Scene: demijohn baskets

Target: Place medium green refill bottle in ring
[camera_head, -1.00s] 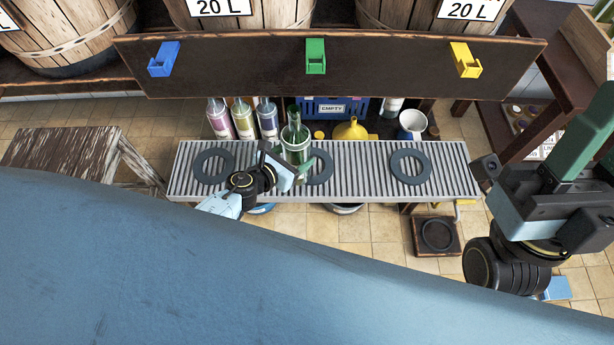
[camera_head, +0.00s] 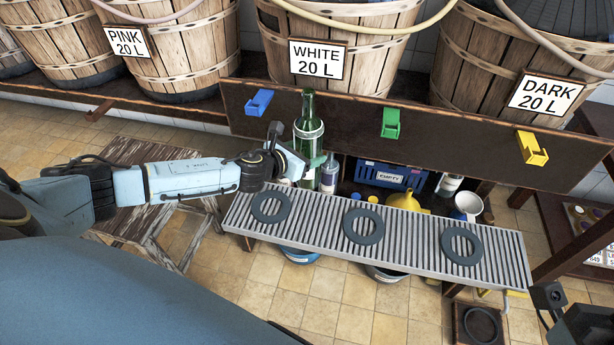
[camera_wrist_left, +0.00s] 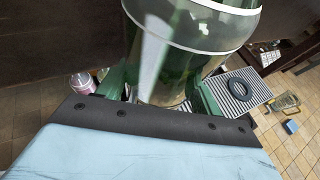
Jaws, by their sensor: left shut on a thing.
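My left gripper (camera_head: 302,165) is shut on a green glass bottle (camera_head: 308,128) with a pale band, held upright. The bottle fills the top of the left wrist view (camera_wrist_left: 190,50), between the green fingers. In the head view it appears over the back left edge of the slatted rack (camera_head: 315,226); the wrist view shows the rack lower and beyond it. Three dark rings lie flat on the rack: left (camera_head: 257,213), middle (camera_head: 348,230) and right (camera_head: 447,247). No bottle stands in them. Only a dark part of my right arm shows at bottom right; its fingers are out of view.
A dark board with blue (camera_head: 259,102), green (camera_head: 390,123) and yellow (camera_head: 532,148) holders runs behind the rack, below wooden tubs. A worn stool (camera_head: 135,152) stands left.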

